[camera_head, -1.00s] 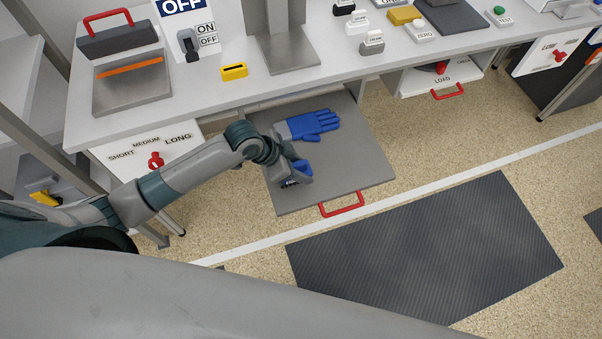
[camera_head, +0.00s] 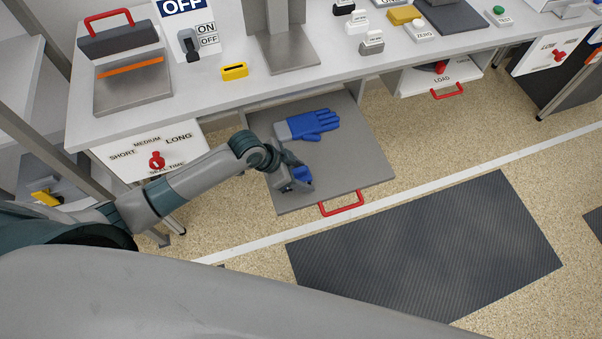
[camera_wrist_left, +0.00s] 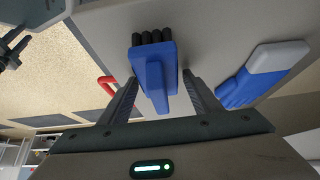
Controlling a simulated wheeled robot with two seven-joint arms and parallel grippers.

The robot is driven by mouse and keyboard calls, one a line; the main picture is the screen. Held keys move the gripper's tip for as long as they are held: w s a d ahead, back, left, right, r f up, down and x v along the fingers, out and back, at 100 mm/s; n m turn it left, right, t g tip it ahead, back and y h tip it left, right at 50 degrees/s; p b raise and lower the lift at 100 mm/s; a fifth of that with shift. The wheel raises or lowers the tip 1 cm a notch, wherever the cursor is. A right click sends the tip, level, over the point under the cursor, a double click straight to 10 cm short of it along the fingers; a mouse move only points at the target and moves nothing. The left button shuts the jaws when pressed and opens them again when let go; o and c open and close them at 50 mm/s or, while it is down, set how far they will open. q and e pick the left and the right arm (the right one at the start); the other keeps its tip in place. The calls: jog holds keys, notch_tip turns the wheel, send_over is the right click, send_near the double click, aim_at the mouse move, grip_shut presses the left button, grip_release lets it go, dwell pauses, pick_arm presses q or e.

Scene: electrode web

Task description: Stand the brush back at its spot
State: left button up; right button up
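The brush (camera_wrist_left: 154,62) has a blue body and handle with dark bristles at one end. In the left wrist view it lies between the fingers of my left gripper (camera_wrist_left: 160,82), its handle pointing toward the palm. The fingers are apart, with a visible gap on each side of the handle. In the head view my left gripper (camera_head: 300,184) is low over the front left part of the open grey drawer (camera_head: 350,165). Part of the blue brush (camera_head: 303,173) shows there beside the fingers.
A blue glove (camera_head: 310,125) lies in the drawer behind the gripper; it also shows in the left wrist view (camera_wrist_left: 262,75). The drawer has a red front handle (camera_head: 341,205). The workbench (camera_head: 215,95) stands above the drawer. The floor in front is clear.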

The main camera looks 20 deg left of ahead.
pick_arm(q)
jog(key=shift+r, duration=0.1)
jog(key=shift+s+a+r, duration=0.1)
jog(key=shift+a+r, duration=0.1)
jog(key=shift+r, duration=0.2)
jog(key=b+v, duration=0.1)
jog(key=v, duration=0.9)
jog(key=shift+s+a+r, duration=0.2)
jog(key=shift+a+r, duration=0.05)
jog(key=shift+r, duration=0.25)
pick_arm(e)
jog(key=shift+t, duration=0.6)
jog(key=shift+w+a, duration=0.3)
jog(key=shift+w, duration=0.4)
jog(key=shift+w+a, duration=0.3)
jog(key=shift+w, duration=0.35)
jog(key=shift+w+a, duration=0.3)
jog(key=shift+w, duration=0.4)
jog(key=shift+s, duration=0.15)
